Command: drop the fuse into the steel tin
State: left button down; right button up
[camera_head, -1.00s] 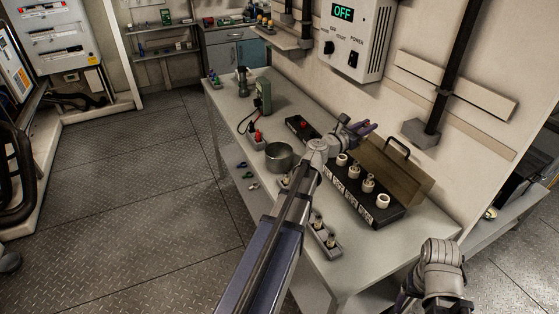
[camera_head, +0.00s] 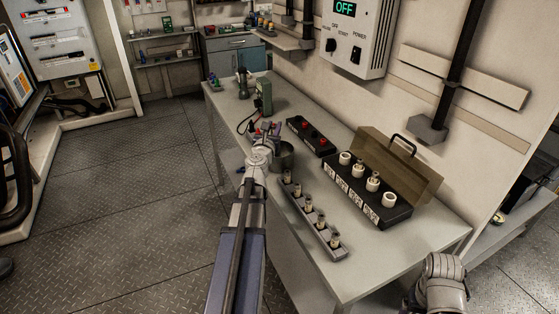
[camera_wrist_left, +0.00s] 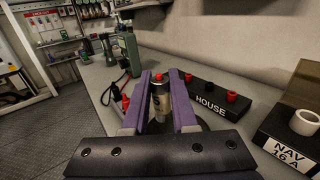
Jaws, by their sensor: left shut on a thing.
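The fuse (camera_wrist_left: 159,103), a pale cylinder with a dark upper end, is between the purple fingers of my left gripper (camera_wrist_left: 161,82) in the left wrist view. The gripper is shut on it and holds it upright. In the head view my left gripper (camera_head: 265,131) is beside the steel tin (camera_head: 286,156), whose left part is hidden behind my wrist. In the left wrist view the tin is mostly hidden by the gripper, so I cannot tell if the fuse is over its opening. Only a grey link of my right arm shows at bottom right.
A grey strip (camera_head: 331,241) with several fuses lies along the bench's front edge. A black box (camera_head: 388,214) with white caps and an open lid stands right of it. A black HOUSE block (camera_head: 325,150) with red parts and a green device (camera_head: 264,97) stand farther back.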

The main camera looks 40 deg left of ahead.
pick_arm(q)
notch_tip(320, 180, down, 6)
jog(key=b, duration=0.6)
jog(key=c, duration=0.6)
grip_release()
jog(key=v, duration=0.7)
jog(key=shift+s+d, duration=0.25)
jog(key=shift+s, duration=0.1)
